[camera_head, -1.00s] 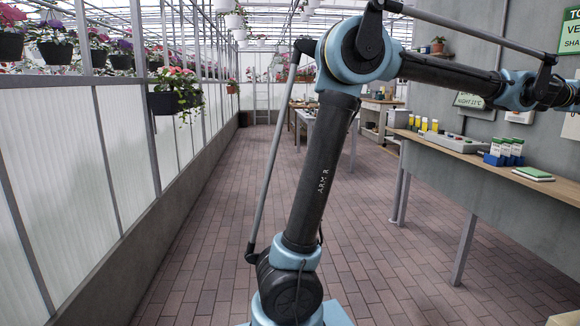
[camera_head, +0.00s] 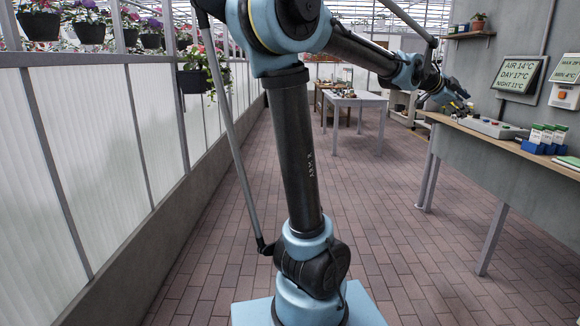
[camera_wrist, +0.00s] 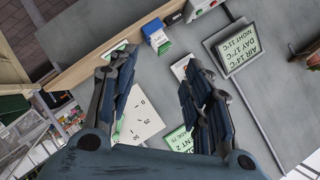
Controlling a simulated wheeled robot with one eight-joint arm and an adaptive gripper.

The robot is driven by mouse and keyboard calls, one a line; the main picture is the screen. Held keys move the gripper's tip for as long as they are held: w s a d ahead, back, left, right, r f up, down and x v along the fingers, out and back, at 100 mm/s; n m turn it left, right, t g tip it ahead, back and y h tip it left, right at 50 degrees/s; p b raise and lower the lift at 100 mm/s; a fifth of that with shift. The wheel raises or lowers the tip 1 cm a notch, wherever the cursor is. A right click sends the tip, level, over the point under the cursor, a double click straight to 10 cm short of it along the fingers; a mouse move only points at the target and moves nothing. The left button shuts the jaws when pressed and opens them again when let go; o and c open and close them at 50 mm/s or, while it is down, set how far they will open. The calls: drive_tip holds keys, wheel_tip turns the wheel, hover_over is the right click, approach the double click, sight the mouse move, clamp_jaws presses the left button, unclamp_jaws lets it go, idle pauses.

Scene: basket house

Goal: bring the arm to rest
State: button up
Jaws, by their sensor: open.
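My arm (camera_head: 300,150) stands in the middle of the head view, its upper joint cut off by the top edge. Its forearm reaches to the right. My gripper (camera_head: 455,103) is small there, near the far end of the right-hand bench. In the wrist view my gripper (camera_wrist: 160,60) shows two dark blue fingers spread wide apart. Nothing is held between them. Behind them is a grey wall with a white dial panel (camera_wrist: 138,120). Whether the gripper touches anything cannot be told.
The right-hand bench (camera_head: 500,150) holds a grey control box (camera_head: 490,127) and a blue rack (camera_head: 540,148) of packets. A display (camera_head: 520,75) hangs above. A table (camera_head: 355,100) stands farther back. The brick floor (camera_head: 400,240) is clear; a low wall runs left.

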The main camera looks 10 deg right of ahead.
drive_tip(key=w+a+f+n+t+y, duration=0.15)
drive_tip(key=a+f+n, duration=0.3)
drive_tip(key=a, duration=0.65)
drive_tip(key=w+a+f+n+y, duration=0.3)
drive_tip(key=a+f, duration=0.3)
drive_tip(key=a, duration=0.4)
drive_tip(key=w+a+f+n+t+y, duration=0.15)
drive_tip(key=w+a+f+n, duration=0.35)
drive_tip(key=a, duration=0.6)
drive_tip(key=s+a+f+n+y, duration=0.2)
drive_tip(key=s+a+f+n, duration=0.3)
drive_tip(key=a, duration=0.4)
drive_tip(key=s+a+f+n+g+y, duration=0.1)
drive_tip(key=s+a+f+n, duration=0.3)
drive_tip(key=a+f, duration=0.4)
drive_tip(key=s+a+f+n+g+y, duration=0.1)
drive_tip(key=s+a+f+n+y, duration=0.3)
drive_tip(key=a, duration=0.7)
wheel_tip(320, 180, down, 3)
drive_tip(key=s+n, duration=0.1)
drive_tip(key=s, duration=0.1)
drive_tip(key=shift+s+f+n, duration=0.2)
drive_tip(key=shift+s+n, duration=0.15)
drive_tip(key=shift+s, duration=0.05)
